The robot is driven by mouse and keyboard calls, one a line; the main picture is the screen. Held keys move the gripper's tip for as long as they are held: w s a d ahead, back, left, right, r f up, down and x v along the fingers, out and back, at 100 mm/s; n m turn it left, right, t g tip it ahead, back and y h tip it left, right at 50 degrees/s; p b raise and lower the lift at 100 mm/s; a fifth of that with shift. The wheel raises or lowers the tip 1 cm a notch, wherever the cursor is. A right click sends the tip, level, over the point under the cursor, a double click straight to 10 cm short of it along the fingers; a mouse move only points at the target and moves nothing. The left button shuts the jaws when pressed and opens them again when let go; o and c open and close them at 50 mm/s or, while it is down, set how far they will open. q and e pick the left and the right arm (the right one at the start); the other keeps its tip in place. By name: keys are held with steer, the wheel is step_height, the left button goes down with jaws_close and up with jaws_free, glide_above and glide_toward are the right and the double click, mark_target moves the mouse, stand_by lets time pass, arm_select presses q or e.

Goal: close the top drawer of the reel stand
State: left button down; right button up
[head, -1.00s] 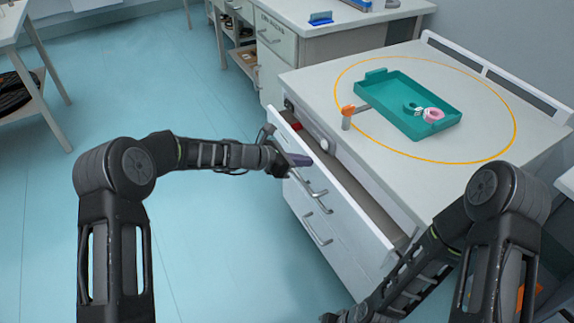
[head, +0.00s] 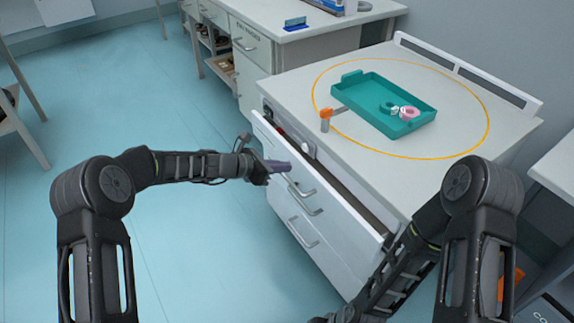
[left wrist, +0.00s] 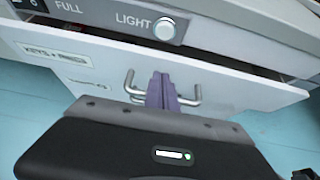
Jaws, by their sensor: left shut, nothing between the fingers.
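The top drawer (head: 335,208) of the white reel stand (head: 290,82) is pulled partly out, with a dark gap behind its front. The drawer front also shows in the left wrist view (left wrist: 228,98). Its bar handle (left wrist: 190,97) is in the middle of the front. My left gripper (head: 279,166) is shut and empty at the drawer front. In the left wrist view its purple fingers (left wrist: 163,90) overlap the middle of the handle; whether they touch it I cannot tell. My right arm reaches down to the bottom edge of the head view, and its fingers are out of sight.
A teal tray (head: 365,107) with a pink ring (head: 409,113) lies inside an orange circle on the stand top. An orange-tipped post (head: 325,120) stands near the front edge. A counter (head: 270,30) is behind.

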arm_select(q)
steer(key=v, duration=1)
steer(key=shift+s+a+p, duration=0.25)
steer(key=shift+a+p, duration=0.1)
steer(key=shift+p, duration=0.1)
arm_select(e)
steer(key=shift+s+a+r, duration=0.1)
steer(key=shift+s+r, duration=0.05)
steer(key=shift+r, duration=0.35)
steer(key=shift+c, duration=0.2)
